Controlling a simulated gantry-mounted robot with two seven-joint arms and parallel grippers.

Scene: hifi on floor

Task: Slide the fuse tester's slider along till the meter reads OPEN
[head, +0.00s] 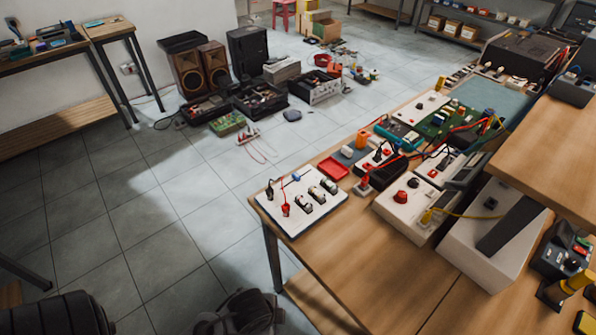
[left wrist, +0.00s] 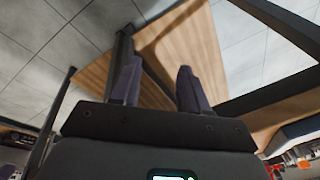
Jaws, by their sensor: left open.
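I cannot tell for sure which device is the fuse tester, and no slider or meter reading is legible. A white board (head: 318,215) with red and black leads and several small dark modules lies at the near left corner of the workbench. A cream box with a red knob (head: 400,196) stands to its right. My left gripper (left wrist: 158,72) is open in the left wrist view, its two dark fingers apart with nothing between them. Beyond them are wooden surfaces and dark metal legs. My right gripper is not in view.
The workbench (head: 345,265) has bare wood in front. A red tray (head: 332,169), a green circuit board (head: 437,120) and a large pale box (head: 470,240) crowd its back and right. A raised wooden shelf (head: 550,140) overhangs the right. Speakers (head: 200,70) stand on the tiled floor.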

